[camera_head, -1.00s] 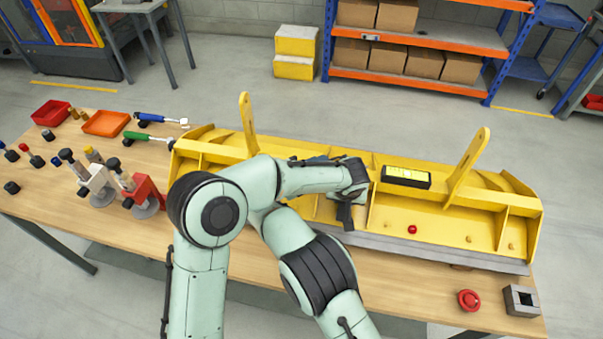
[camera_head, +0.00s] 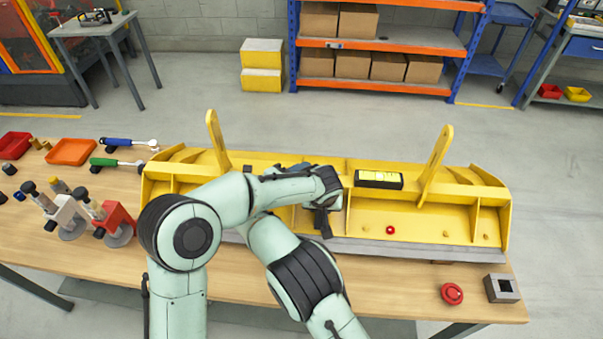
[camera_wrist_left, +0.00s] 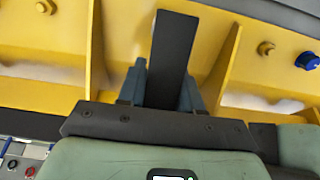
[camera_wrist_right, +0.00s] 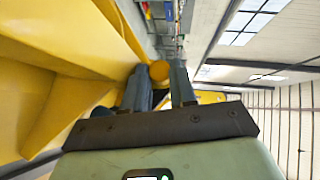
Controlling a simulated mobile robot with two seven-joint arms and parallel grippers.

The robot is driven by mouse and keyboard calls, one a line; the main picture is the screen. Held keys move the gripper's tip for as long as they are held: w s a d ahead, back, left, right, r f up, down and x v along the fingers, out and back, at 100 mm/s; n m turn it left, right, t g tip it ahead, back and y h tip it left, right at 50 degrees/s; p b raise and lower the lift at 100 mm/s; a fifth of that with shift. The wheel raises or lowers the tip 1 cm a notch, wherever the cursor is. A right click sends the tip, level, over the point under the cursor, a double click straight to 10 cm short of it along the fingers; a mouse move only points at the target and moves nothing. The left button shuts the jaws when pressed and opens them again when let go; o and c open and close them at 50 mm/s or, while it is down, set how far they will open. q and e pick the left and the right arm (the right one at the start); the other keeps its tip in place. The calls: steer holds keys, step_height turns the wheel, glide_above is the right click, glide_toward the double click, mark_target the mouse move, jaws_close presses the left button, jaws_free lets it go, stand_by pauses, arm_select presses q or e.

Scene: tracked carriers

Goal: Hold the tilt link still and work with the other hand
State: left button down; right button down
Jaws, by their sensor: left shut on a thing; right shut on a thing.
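The tilt link, a flat dark bar (camera_wrist_left: 170,55), is between the fingers of my left gripper (camera_wrist_left: 162,85) in the left wrist view. It also shows as a black strip (camera_head: 323,222) below my wrist in the head view. The yellow carrier (camera_head: 415,215) lies along the bench, with two upright lugs. In the right wrist view my right gripper (camera_wrist_right: 160,80) is shut on a yellow round-ended part (camera_wrist_right: 159,70) beside a yellow wall. Most of that part is hidden by the fingers. My arms hide the right gripper's grasp in the head view.
On the carrier are a black-and-yellow box (camera_head: 379,180) and a red knob (camera_head: 390,230). A red button (camera_head: 452,293) and a grey square block (camera_head: 502,288) lie at the bench's right end. Hand tools and trays (camera_head: 72,151) fill the left end.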

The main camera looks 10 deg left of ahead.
steer(key=shift+a, duration=4)
steer(key=c, duration=1.6)
jaws_free()
jaws_close()
arm_select(q)
steer(key=c, duration=0.7)
jaws_free()
steer(key=v, duration=1.2)
